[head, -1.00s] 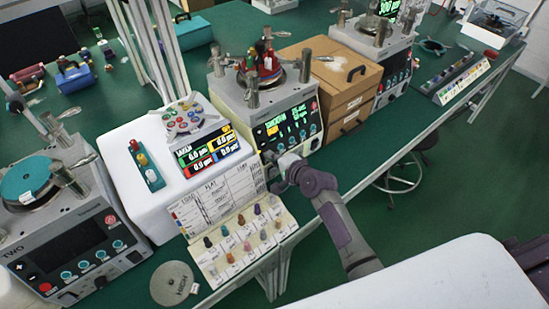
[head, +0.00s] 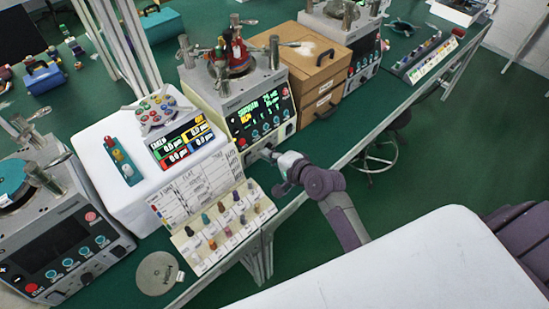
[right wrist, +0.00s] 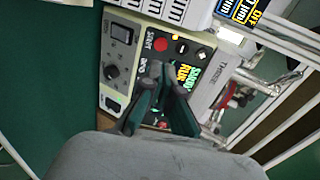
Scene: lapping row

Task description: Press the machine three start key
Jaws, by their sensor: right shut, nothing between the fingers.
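Machine three (head: 215,105) stands mid-table in the head view, with red parts on its round plate. Its front panel carries a lit display (head: 262,108) with green text and a yellow line that looks like RUN. In the right wrist view the panel is turned, and a red round key (right wrist: 161,44) sits beside the word START. My left gripper is not in view.
Machine two (head: 60,235) stands at the left with a dark screen. A white block (head: 100,195) and a chart with coloured pegs (head: 215,220) lie between the machines. A wooden drawer box (head: 310,75) stands to the right of machine three. A stool (head: 380,150) is under the table edge.

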